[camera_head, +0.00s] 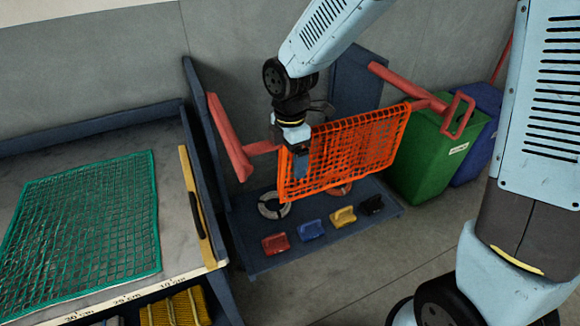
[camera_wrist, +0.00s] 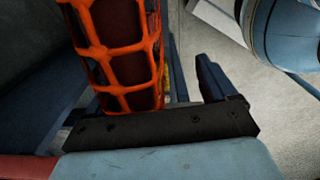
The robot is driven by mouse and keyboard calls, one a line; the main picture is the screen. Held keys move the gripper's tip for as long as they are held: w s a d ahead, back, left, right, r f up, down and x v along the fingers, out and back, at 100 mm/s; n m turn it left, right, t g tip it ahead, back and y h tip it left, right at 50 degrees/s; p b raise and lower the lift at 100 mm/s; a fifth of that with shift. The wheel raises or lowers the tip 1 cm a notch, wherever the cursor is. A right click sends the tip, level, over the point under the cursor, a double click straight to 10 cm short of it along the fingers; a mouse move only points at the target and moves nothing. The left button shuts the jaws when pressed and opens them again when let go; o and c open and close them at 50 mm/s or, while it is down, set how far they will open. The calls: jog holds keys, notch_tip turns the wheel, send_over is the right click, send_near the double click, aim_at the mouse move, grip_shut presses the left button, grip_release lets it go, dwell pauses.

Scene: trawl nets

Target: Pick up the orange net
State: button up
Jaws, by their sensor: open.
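The orange net (camera_head: 352,152) hangs draped over a red bar of the blue rack, with its mesh facing the camera. My gripper (camera_head: 300,165) is at the net's upper left corner in the head view, pointing down, with one blue finger in front of the mesh. In the wrist view the orange net (camera_wrist: 121,47) rises just beyond the black palm, beside the one clearly visible finger on the right. The other finger is hidden or not distinct. The jaws are open, and I cannot tell whether the net touches them.
The blue rack's base (camera_head: 262,260) holds several coloured handled blocks and ring weights. Red arms (camera_head: 228,135) stick out from the rack. A green net (camera_head: 85,225) lies on the workbench at left. A green bin (camera_head: 430,165) and a blue bin (camera_head: 487,125) stand at right.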

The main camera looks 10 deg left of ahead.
jog(key=shift+s+f, duration=0.1)
jog(key=shift+f, duration=0.05)
jog(key=shift+c, duration=1)
jog(key=shift+d+f, duration=0.15)
jog(key=c, duration=0.9)
jog(key=shift+c, duration=0.2)
jog(key=shift+r, duration=0.4)
notch_tip(320, 180, up, 11)
jog(key=shift+f, duration=0.1)
grip_shut()
jog(key=shift+r, duration=0.4)
jog(key=shift+r, duration=0.1)
notch_tip(320, 180, up, 18)
